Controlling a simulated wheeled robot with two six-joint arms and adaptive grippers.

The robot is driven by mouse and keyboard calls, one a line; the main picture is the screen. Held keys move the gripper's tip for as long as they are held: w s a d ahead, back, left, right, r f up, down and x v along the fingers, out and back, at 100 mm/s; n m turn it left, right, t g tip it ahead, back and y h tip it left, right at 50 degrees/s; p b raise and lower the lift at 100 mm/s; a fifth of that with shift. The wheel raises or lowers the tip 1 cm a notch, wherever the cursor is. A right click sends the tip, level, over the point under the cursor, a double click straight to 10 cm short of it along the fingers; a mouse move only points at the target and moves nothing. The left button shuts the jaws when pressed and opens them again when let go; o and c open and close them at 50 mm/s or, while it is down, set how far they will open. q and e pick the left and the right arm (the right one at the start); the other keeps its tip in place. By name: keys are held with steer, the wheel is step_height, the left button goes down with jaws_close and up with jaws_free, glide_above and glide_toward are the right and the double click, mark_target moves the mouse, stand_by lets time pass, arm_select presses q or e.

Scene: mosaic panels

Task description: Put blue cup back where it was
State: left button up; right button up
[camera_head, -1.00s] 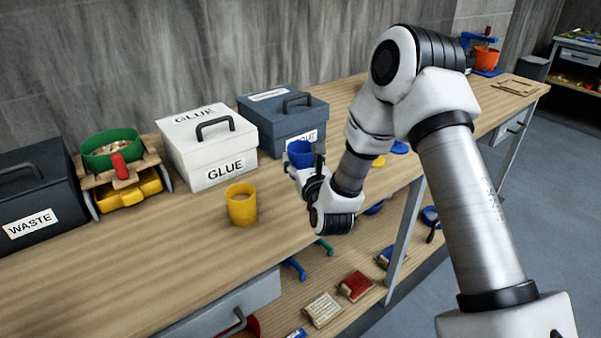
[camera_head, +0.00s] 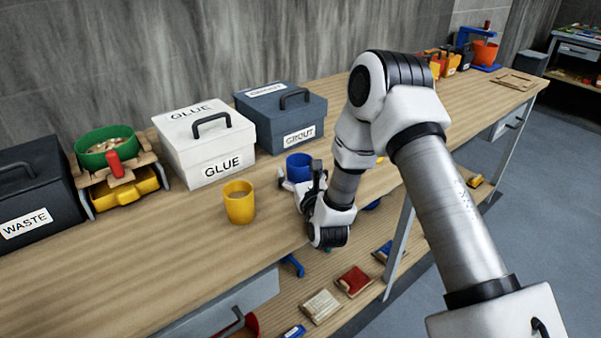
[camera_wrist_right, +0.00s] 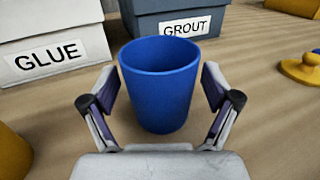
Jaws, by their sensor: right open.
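The blue cup (camera_head: 299,167) stands upright on the workbench in front of the grout box, to the right of and a little behind the yellow cup (camera_head: 239,203). My right gripper (camera_head: 300,180) is low over the bench at the cup. In the right wrist view the blue cup (camera_wrist_right: 160,88) is between the two spread fingers of the gripper (camera_wrist_right: 160,98), with visible gaps on both sides. It looks empty, and its base is on the wood. My left gripper is not in view.
The white glue box (camera_head: 205,143) and dark grout box (camera_head: 280,117) stand behind the cups. A waste box (camera_head: 35,190) and a green bowl (camera_head: 107,147) on a rack are at left. A yellow knobbed object (camera_wrist_right: 300,70) lies right of the cup. The bench's front left is clear.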

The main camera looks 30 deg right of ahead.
steer(key=shift+r+p, duration=0.25)
steer(key=shift+p, duration=0.05)
steer(key=b+v, duration=0.1)
steer(key=v, duration=0.4)
steer(key=b+v, duration=0.2)
steer(key=v, duration=0.4)
steer(key=shift+s+a+f, duration=0.1)
steer(key=shift+s+f, duration=0.1)
steer(key=shift+s, duration=0.05)
steer(key=shift+s+r, duration=0.1)
steer(key=shift+s, duration=0.1)
